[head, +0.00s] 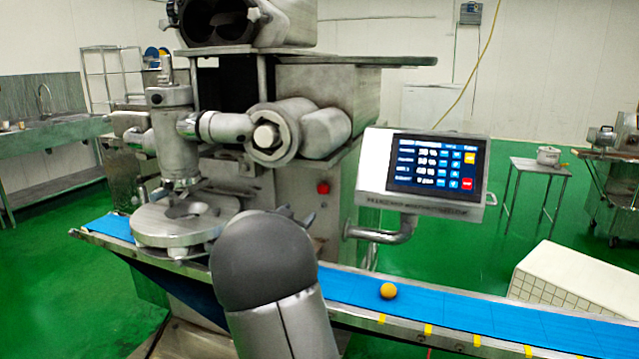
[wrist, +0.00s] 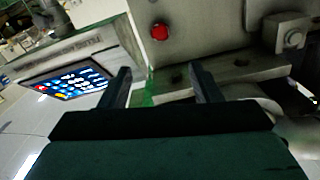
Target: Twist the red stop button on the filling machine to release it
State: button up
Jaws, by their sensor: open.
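The red stop button (head: 323,187) is a small round knob on the front panel of the grey filling machine (head: 325,85), to the left of the touchscreen. In the wrist view the red button (wrist: 159,32) shows whole near the top, beyond the fingertips and roughly between them in the picture. My gripper (wrist: 160,76) is open and empty, its two dark fingers spread wide and apart from the button. In the head view my arm's rounded dark link mostly hides the gripper, with the button just above and to the right of it.
The touchscreen box (head: 424,170) stands on a bent pipe right of the button. A blue conveyor belt (head: 460,310) runs below, with an orange ball (head: 388,290) on it. A metal block with a bolt (wrist: 290,36) juts out at the wrist view's right.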

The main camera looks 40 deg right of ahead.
aim_at(322, 191)
jog(key=p+x, duration=0.1)
jog(key=x, duration=1.6)
jog(key=shift+f, duration=0.1)
